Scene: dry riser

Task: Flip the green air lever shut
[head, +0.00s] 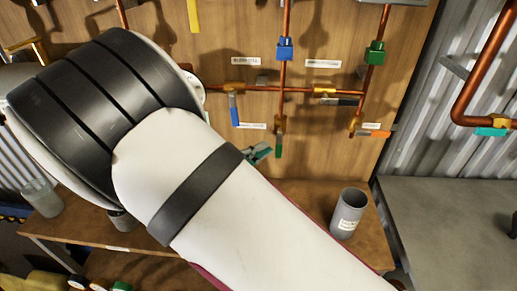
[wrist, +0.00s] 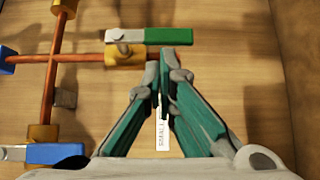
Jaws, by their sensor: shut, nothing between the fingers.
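The green air lever (wrist: 168,36) shows in the wrist view as a grey and green handle. It sits on a brass valve (wrist: 122,57) at the end of a copper pipe and lies along the pipe's line. In the head view the green lever (head: 279,147) hangs downward. My gripper (wrist: 163,58) is shut and empty, with its fingertips just below the green part in the wrist view. In the head view my gripper (head: 261,152) is left of the lever, partly hidden by my arm. I cannot tell whether it touches the lever.
A blue lever (head: 234,110) hangs to the left; an orange-tipped lever (head: 374,134) is at right. Copper pipes (head: 284,70) run over the wooden board. A grey cup (head: 348,213) stands on the bench below. My arm covers much of the head view.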

